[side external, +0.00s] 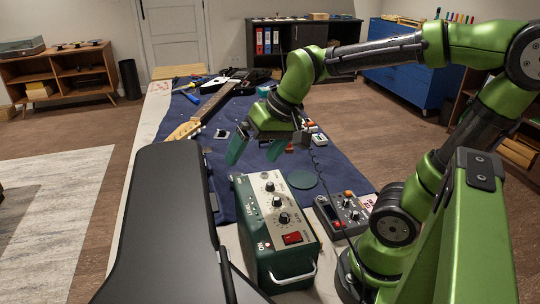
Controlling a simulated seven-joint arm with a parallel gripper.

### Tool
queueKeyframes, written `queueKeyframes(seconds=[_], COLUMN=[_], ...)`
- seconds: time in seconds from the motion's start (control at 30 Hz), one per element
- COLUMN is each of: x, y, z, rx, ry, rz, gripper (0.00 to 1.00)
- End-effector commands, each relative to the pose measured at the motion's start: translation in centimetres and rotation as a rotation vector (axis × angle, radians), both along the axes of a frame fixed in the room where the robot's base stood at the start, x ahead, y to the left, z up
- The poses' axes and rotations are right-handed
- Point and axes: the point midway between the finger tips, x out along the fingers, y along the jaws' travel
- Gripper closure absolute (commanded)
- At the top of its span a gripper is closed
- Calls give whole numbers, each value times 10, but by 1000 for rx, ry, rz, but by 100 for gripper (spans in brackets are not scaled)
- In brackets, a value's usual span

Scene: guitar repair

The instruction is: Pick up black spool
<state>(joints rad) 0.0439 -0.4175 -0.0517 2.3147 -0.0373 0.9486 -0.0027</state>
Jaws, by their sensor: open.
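I cannot make out a black spool in the side external view; it may be hidden or too small to tell. My gripper (256,153) hangs over the blue cloth (238,174), fingers spread apart, pointing down, with nothing seen between them. The gripper and wrist cover part of the cloth behind them. I cannot tell the exact height of the fingertips above the cloth.
A black guitar case (165,230) fills the near left of the table. A green amplifier box (276,228) stands near the front, beside a pedal (344,212) and a round green disc (302,179). An electric guitar (214,103) lies behind the gripper. Small items lie right.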

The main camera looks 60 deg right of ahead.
Motion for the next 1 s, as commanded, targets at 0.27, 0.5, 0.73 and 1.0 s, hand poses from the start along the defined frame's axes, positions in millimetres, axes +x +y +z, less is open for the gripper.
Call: queueKeyframes(seconds=[0.27,0.5,0.73,1.0], x=[-51,-53,-53,-36], y=[27,29,29,17], z=[6,15,15,0], rx=[-13,-16,-16,-16], ry=[-153,-191,-189,-95], rz=[75,85,84,42], gripper=[0,21,21,21])
